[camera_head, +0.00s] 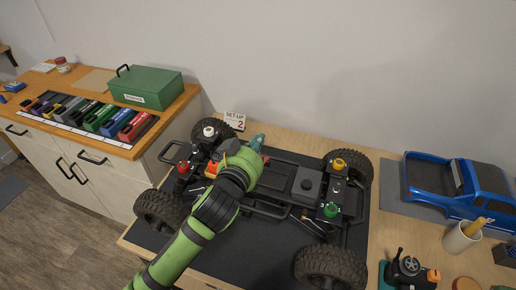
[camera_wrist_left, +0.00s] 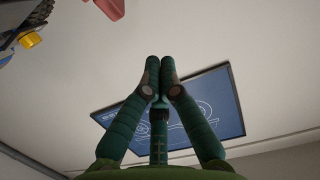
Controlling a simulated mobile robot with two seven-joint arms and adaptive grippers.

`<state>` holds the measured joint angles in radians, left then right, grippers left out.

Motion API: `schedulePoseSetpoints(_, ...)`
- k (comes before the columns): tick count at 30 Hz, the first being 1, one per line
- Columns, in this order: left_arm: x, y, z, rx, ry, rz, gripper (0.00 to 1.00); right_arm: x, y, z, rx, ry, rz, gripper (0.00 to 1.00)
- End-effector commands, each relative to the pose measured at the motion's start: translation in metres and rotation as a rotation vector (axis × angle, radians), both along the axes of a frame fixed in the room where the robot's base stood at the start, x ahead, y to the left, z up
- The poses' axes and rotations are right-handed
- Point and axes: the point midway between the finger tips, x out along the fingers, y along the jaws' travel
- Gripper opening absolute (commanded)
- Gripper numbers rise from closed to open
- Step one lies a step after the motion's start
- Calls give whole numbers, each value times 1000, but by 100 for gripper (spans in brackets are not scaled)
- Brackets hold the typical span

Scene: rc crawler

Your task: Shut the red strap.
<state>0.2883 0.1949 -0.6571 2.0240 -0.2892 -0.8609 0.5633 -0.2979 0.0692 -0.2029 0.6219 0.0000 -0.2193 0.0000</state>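The RC crawler chassis (camera_head: 273,180) stands on a dark mat, partly covered by my left arm. A small red piece (camera_head: 266,158) shows just beside my left fingers; it may be the red strap, but most of it is hidden. In the left wrist view a red flat piece (camera_wrist_left: 112,6) shows at the top edge, cut off by the frame. My left gripper (camera_head: 259,139) is above the chassis. In the wrist view its fingertips (camera_wrist_left: 160,62) are together with nothing visible between them. My right gripper is in neither view.
Red (camera_head: 183,168), yellow (camera_head: 339,164) and green (camera_head: 331,209) caps stand up from the chassis. A "SET-UP 2" sign (camera_head: 235,120) is behind it. A green box (camera_head: 147,87) is on the left cabinet.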

Motion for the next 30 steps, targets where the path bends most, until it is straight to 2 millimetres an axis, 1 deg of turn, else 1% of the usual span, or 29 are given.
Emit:
schedulePoseSetpoints(1, 10, -3, 1, 1, 1, 1, 0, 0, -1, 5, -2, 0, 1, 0)
schedulePoseSetpoints(5, 29, -9, -3, 0, 0, 0, 0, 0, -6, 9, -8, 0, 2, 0)
schedulePoseSetpoints(6, 23, -7, -13, 3, 6, 0, 0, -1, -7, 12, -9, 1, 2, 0)
schedulePoseSetpoints(7, 19, -6, -18, 2, 7, 0, 0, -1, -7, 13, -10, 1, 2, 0)
schedulePoseSetpoints(13, 10, -3, -36, 0, 2, 0, 0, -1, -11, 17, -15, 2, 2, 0)
schedulePoseSetpoints(18, 7, -2, -40, -2, 2, -1, 0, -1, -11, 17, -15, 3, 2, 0)
schedulePoseSetpoints(26, 7, -2, -40, -2, 1, -1, 0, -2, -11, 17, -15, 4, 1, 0)
schedulePoseSetpoints(30, 6, -2, -43, -6, -9, -1, 0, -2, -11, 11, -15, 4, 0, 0)
